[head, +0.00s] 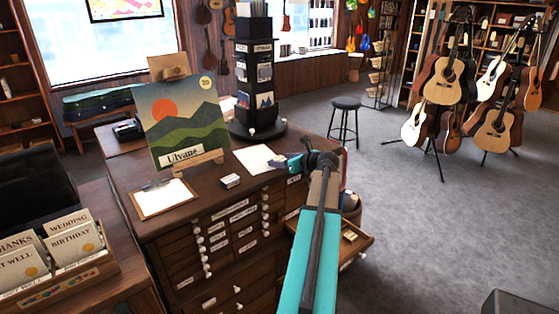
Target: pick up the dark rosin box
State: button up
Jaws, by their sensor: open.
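I cannot make out a dark rosin box for certain. A small box (231,181) with a pale top and dark markings lies on the wooden drawer cabinet (215,205), right of the clipboard. An open drawer (362,246) juts out at the cabinet's right side, with a small yellowish item (350,236) in it; my arm hides part of the drawer. My gripper (287,161) is over the cabinet's right end, beyond the white paper, small in view and open. It is apart from the small box and holds nothing that I can see.
A clipboard (162,199), a painting on an easel (181,122), white paper (259,159) and a dark display tower (254,85) stand or lie on the cabinet. A card box (60,270) is at lower left.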

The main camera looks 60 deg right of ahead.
jog(key=shift+w+d+f, duration=0.15)
jog(key=shift+w+f, duration=0.05)
jog(key=shift+w, duration=0.3)
jog(key=c, duration=1.1)
jog(key=shift+r, duration=0.2)
jog(key=shift+r+b, duration=0.7)
jog(key=shift+r, duration=0.7)
jog(key=shift+s+a+r, duration=0.15)
jog(key=shift+s+a, duration=0.05)
jog(key=shift+s, duration=0.05)
jog(key=s+a+b, duration=0.1)
jog(key=s+a, duration=0.2)
jog(key=s, duration=0.1)
jog(key=s+a+r+b, duration=0.1)
jog(key=s+a, duration=0.2)
jog(key=s, duration=0.1)
jog(key=s+a+b, duration=0.2)
jog(key=s+a, duration=0.2)
jog(key=shift+r, duration=0.25)
